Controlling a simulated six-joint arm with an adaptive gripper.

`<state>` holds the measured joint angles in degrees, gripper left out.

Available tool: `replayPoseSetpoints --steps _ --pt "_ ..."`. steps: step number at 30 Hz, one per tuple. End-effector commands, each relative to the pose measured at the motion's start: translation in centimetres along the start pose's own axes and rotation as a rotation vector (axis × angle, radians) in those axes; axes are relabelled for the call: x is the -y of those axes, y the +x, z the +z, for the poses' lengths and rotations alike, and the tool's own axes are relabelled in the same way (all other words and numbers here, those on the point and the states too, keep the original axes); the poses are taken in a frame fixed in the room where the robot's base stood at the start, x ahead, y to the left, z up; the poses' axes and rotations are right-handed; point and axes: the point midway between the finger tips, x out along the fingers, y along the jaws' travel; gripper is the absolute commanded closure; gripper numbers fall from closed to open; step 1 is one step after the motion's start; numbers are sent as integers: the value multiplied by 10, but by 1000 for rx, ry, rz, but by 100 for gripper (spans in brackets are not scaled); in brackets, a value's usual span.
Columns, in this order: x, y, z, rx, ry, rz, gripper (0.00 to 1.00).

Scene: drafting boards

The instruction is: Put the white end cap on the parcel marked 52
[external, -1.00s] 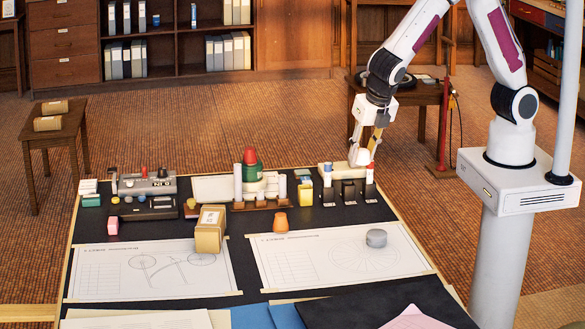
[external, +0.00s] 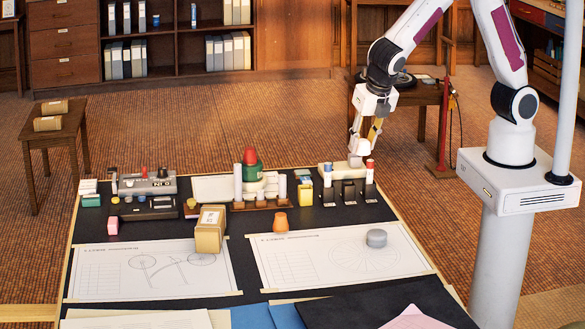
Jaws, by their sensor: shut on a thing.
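My gripper (external: 364,136) is above the back right of the drafting board, fingers pointing down. It is shut on a small white domed piece, which looks like the white end cap (external: 362,147). The cap is just above the right end of a pale tray (external: 338,168). In front of the tray stand several small dark holders with pale labels. A tan box with a label (external: 209,231) stands left of centre. I cannot read the number 52 anywhere.
A green and red object (external: 250,160) stands among white cylinders left of the tray. An orange cone-like piece (external: 281,222) and a grey disc (external: 376,238) lie nearer the front. Drawing sheets (external: 150,268) cover the front, with free room between them and the holders.

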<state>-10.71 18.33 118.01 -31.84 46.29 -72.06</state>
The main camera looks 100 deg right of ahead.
Motion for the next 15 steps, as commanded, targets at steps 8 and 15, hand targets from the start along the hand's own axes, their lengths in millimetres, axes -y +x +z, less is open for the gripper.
replayPoseSetpoints --steps 8,15 --pt "0 10 -4 1 -2 -2 94" --pt "1 32 -13 0 -2 -4 94"
